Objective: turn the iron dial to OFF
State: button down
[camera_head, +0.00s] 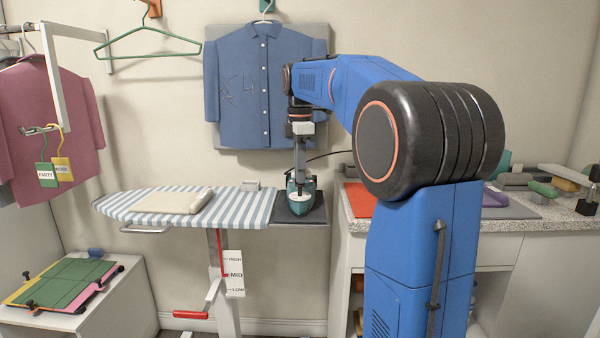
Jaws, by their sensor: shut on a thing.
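The teal iron (302,206) stands on a dark rest pad (284,216) at the right end of the striped ironing board (254,209). My gripper (300,178) points down from above and is shut on the upper part of the iron. The dial is too small and too covered by the gripper to make out, so its setting cannot be read. I cannot tell whether the jaws hold the dial itself or another part of the iron's top.
A folded cream cloth (172,201) lies on the board's left part. A small grey block (250,185) sits at the board's back edge. A dark cord runs from the iron toward the speckled counter (420,236) at right. A blue shirt (262,95) hangs behind.

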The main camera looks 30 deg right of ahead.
dwell(0.4)
jog(key=c, duration=1.9)
grip_release()
jog(key=shift+o, duration=0.2)
notch_tip(320, 180, up, 17)
jog(key=shift+r, duration=0.2)
jog(key=s+a+f+m+t, duration=0.2)
jog(key=s+a+f+m, duration=0.5)
jog(key=s+a+f, duration=0.5)
jog(key=s+a+f+m+t, duration=0.1)
jog(key=s+f+m, duration=0.1)
jog(key=s+f, duration=0.4)
jog(key=s+a+f+m+t, duration=0.1)
jog(key=s+f, duration=0.5)
jog(key=f, duration=0.6)
jog(key=s+a+f+m, duration=0.1)
jog(key=s+f+m, duration=0.3)
jog(key=f, duration=0.5)
jog(key=shift+s+a+f+t, duration=0.4)
jog(key=shift+s, duration=0.8)
